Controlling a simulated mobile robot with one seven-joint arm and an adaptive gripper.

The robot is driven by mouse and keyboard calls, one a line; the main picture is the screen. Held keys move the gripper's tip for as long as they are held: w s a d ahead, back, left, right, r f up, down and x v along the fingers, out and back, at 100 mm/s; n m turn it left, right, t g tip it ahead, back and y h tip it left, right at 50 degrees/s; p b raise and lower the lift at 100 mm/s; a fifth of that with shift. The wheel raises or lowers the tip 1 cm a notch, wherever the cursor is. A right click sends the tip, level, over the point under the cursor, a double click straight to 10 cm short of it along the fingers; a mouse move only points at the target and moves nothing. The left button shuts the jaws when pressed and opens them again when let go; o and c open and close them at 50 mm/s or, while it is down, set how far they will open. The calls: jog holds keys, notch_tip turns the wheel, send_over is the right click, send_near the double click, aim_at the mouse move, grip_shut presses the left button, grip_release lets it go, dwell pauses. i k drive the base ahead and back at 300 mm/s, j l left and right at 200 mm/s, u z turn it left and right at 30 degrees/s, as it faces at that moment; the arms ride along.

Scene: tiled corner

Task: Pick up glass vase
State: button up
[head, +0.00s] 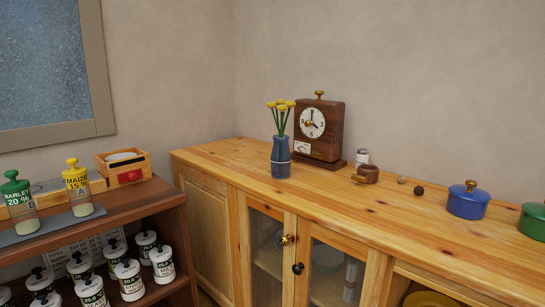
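A blue vase (281,158) stands upright on the wooden cabinet top, left of the middle of the cabinet. It holds several yellow flowers (281,105) on green stems. It looks like blue glass, though I cannot be sure of the material. My gripper is not in the head view.
A wooden clock (320,128) stands close behind and right of the vase. A shelf (150,193) with labelled jars is at left. The cabinet top (345,205) before the vase is clear.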

aim_at(280, 158)
jog(key=i+j+z, duration=0.65)
jog(key=i+z, duration=0.1)
jog(key=z, duration=0.6)
